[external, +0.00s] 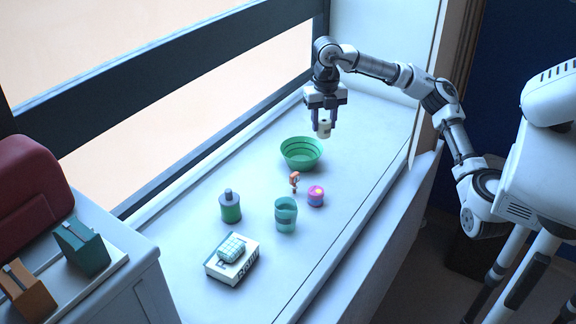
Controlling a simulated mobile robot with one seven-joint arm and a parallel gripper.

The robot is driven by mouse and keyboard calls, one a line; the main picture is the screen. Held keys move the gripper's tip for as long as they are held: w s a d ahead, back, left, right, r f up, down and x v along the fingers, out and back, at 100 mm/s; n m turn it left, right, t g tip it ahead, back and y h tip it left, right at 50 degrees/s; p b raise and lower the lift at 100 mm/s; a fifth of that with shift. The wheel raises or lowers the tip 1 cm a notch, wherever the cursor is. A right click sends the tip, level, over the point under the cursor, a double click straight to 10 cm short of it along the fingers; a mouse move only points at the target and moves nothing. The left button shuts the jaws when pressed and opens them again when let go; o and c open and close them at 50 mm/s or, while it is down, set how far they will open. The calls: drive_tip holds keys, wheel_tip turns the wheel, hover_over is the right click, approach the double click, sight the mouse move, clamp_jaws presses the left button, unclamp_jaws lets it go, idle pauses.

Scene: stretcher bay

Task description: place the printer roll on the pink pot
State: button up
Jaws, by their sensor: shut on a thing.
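My gripper (325,116) is shut on the printer roll (323,130), a small cream cylinder with a dark spot at its top. It holds the roll in the air; in the picture it shows just above the back right rim of the green bowl. The pink pot (315,197), small and round with pink and orange colouring and a purple-blue top, stands on the white sill. It is lower in the picture than the roll and apart from it. The exact height of the roll is hard to tell.
A green bowl (289,159) stands behind the pot. A small orange figure (294,182) is close to the pot's left. A teal cup (286,216), a green bottle (230,209) and a box (246,274) with a pale gridded item (232,248) are nearer. The sill's right strip is clear.

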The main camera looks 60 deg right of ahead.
drive_tip(key=shift+a+r, duration=0.3)
drive_tip(key=shift+a, duration=0.55)
drive_tip(key=f+p, duration=0.1)
drive_tip(key=f, duration=0.5)
drive_tip(key=f+p, duration=0.1)
drive_tip(key=f, duration=0.6)
drive_tip(key=f+p, duration=0.1)
drive_tip(key=f, duration=0.5)
drive_tip(key=shift+a+f, duration=0.3)
drive_tip(key=shift+f, duration=0.15)
drive_tip(key=o, duration=1)
drive_tip(key=shift+n, duration=0.3)
wheel_tip(320, 180, up, 12)
drive_tip(key=b, duration=0.2)
drive_tip(key=shift+r, duration=0.2)
